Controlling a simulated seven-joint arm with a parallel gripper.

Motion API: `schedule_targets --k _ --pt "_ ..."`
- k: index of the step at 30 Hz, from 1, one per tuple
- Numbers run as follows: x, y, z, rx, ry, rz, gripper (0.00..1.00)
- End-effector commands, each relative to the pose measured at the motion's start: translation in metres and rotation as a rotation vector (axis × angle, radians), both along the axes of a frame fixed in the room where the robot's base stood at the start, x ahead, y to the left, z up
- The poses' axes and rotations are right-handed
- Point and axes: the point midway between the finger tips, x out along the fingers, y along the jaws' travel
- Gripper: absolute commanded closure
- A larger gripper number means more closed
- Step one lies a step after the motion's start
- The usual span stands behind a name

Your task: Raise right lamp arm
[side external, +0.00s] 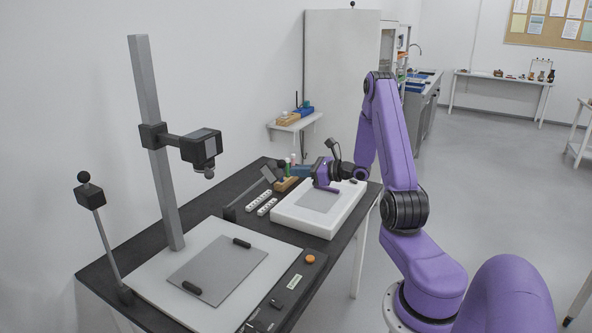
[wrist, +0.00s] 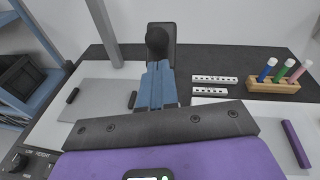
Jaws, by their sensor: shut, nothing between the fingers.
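The right lamp arm (side external: 250,196) leans low over the black table's back edge, with its dark lamp head (side external: 268,174) at the upper end and a black ball knob (side external: 282,165) on it. In the wrist view the knob (wrist: 157,40) stands in front of the dark lamp panel (wrist: 168,52). My gripper (side external: 293,170) has its blue fingers (wrist: 157,68) together, pointing at the knob. The fingertips are right at the knob's near side; whether they touch it I cannot tell. They hide the lower part of the lamp.
The left lamp (side external: 90,194) stands raised with its own knob. A column (side external: 155,140) carries a camera (side external: 200,148) over a grey-white baseboard (side external: 150,284). A white tray (side external: 285,217), white strips (side external: 258,200) and a wooden rack of tubes (wrist: 275,86) lie near my gripper.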

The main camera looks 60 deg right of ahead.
Motion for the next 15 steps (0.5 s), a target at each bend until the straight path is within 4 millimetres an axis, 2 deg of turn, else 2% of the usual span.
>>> schedule_targets --k 6,15 --pt "0.009 0.0022 0.0062 0.001 0.001 -0.001 1.0" --pt "0.0093 0.0023 0.0066 0.001 0.001 -0.001 1.0"
